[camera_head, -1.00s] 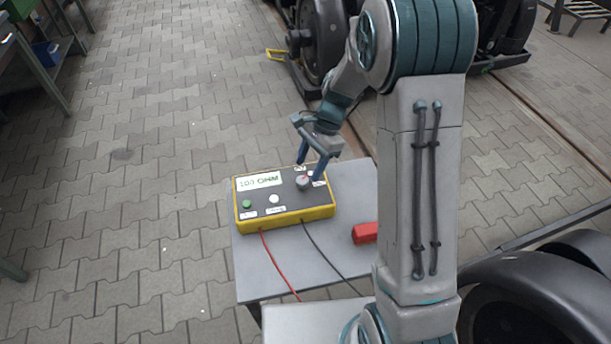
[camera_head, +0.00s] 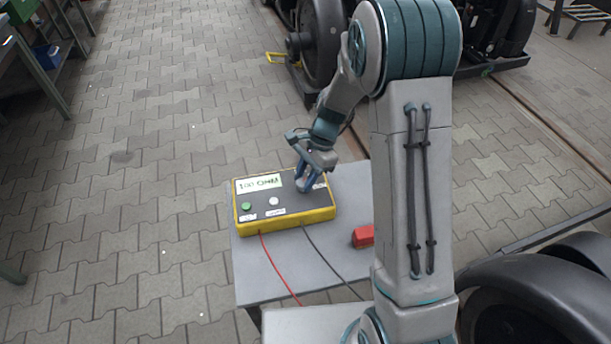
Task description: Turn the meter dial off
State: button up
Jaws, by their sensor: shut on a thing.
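The yellow-edged meter (camera_head: 284,222) lies on a small grey table, its dark face up. Its display (camera_head: 258,183) reads "100 OHM". A green button (camera_head: 246,206) and a white button (camera_head: 273,201) sit on the face's left and middle. The grey dial (camera_head: 302,187) is on the right of the face, partly hidden by my fingers. My gripper (camera_head: 304,182) points down over the dial and is shut on it. The dial's pointer and most of its labels are hidden.
Red and black leads run from the meter's front over the table (camera_head: 256,287). A red block (camera_head: 363,236) lies on the table to the right, beside my arm. Dark wheels stand behind, and a workbench (camera_head: 38,75) is at far left.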

jog(key=shift+n, duration=0.3)
jog(key=n+p, duration=0.1)
jog(key=n+g+h+p, duration=0.1)
jog(key=n, duration=0.1)
jog(key=shift+w+a+r, duration=0.1)
jog(key=shift+w+r, duration=0.05)
jog(key=shift+w, duration=0.05)
jog(key=n, duration=0.2)
jog(key=n+g+h+p, duration=0.1)
jog(key=n, duration=0.2)
jog(key=shift+w+a+h+p, duration=0.1)
jog(key=shift+a+h+p, duration=0.1)
jog(key=shift+h+p, duration=0.1)
jog(key=shift+n, duration=0.3)
jog(key=o, duration=1)
jog(key=shift+c, duration=0.2)
jog(key=p+v, duration=0.1)
jog(key=v, duration=1.2)
jog(key=shift+w+r, duration=0.2)
jog(key=shift+r, duration=0.05)
jog(key=shift+a, duration=0.1)
